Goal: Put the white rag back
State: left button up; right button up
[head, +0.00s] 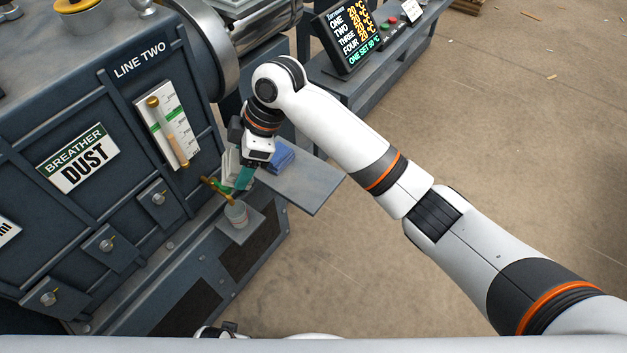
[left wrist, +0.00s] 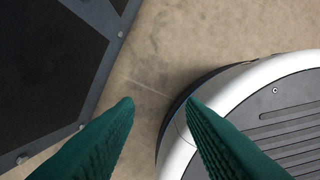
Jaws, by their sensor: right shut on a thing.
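My right gripper (head: 242,180) is at the side of the dark machine, over the inner end of a small grey shelf. Its teal fingertip shows, and it is shut on what looks like the white rag (head: 230,164), a pale patch just left of the fingers. The gripper hides part of it, so I cannot tell whether it touches the shelf. A blue folded rag stack (head: 282,155) lies on the shelf right beside the gripper. My left gripper (left wrist: 160,102) is open and empty in the left wrist view, its green fingers apart above the floor.
The grey shelf (head: 312,186) has a bare outer end. A small cup (head: 237,214) stands on a lower ledge, near a brass valve with a green part (head: 218,187). A gauge (head: 168,125) is on the machine's face. Open floor (head: 400,270) lies to the right.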

notch_tip(320, 180, down, 2)
jog(key=d+f+n+h, duration=0.1)
jog(key=d+n+h, duration=0.15)
jog(key=n, duration=0.25)
jog(key=n+t+h, duration=0.2)
jog(key=n+h, duration=0.2)
send_over(314, 182)
jog(key=shift+y, duration=0.25)
notch_tip(314, 182, down, 4)
jog(key=shift+f+b, duration=0.2)
jog(key=shift+b, duration=0.1)
jog(key=shift+s+f+b, duration=0.1)
jog(key=shift+f+b, duration=0.25)
jog(key=shift+f, duration=1.85)
jog(key=o, duration=0.9)
jog(key=shift+a, duration=0.1)
pick_arm(q)
jog(key=w+r, duration=0.1)
jog(key=r, duration=0.1)
jog(key=w+r, duration=0.1)
jog(key=shift+w+d+r, duration=0.15)
jog(key=shift+w+d, duration=0.1)
jog(key=shift+w, duration=0.05)
